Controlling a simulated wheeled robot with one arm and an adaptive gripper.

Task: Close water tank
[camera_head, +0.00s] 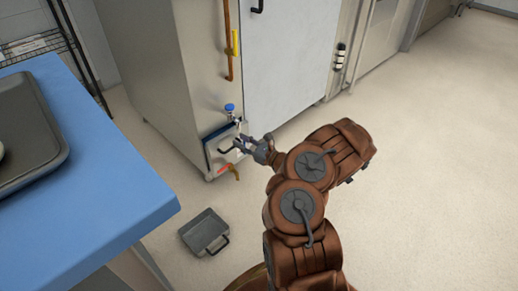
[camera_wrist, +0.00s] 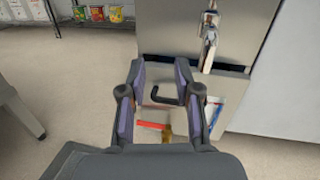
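The water tank (camera_head: 212,152) appears as a pale front panel low on the steel oven cabinet, with a dark slot or edge along its top. A black bent handle (camera_wrist: 166,98) stands out from the pale panel (camera_wrist: 217,106). My gripper (camera_wrist: 160,72) is open, with one finger on each side of the handle in the wrist view; I cannot tell whether either finger touches it. In the head view my gripper (camera_head: 246,144) is right in front of the panel and partly hides it. How far the tank sticks out is unclear.
A tap with a blue knob (camera_head: 229,107) hangs just above the panel. A red lever (camera_head: 222,169) on a brass valve is below it. A grey handled container (camera_head: 205,232) lies on the floor. A blue-topped table (camera_head: 80,200) stands at left. Floor at right is clear.

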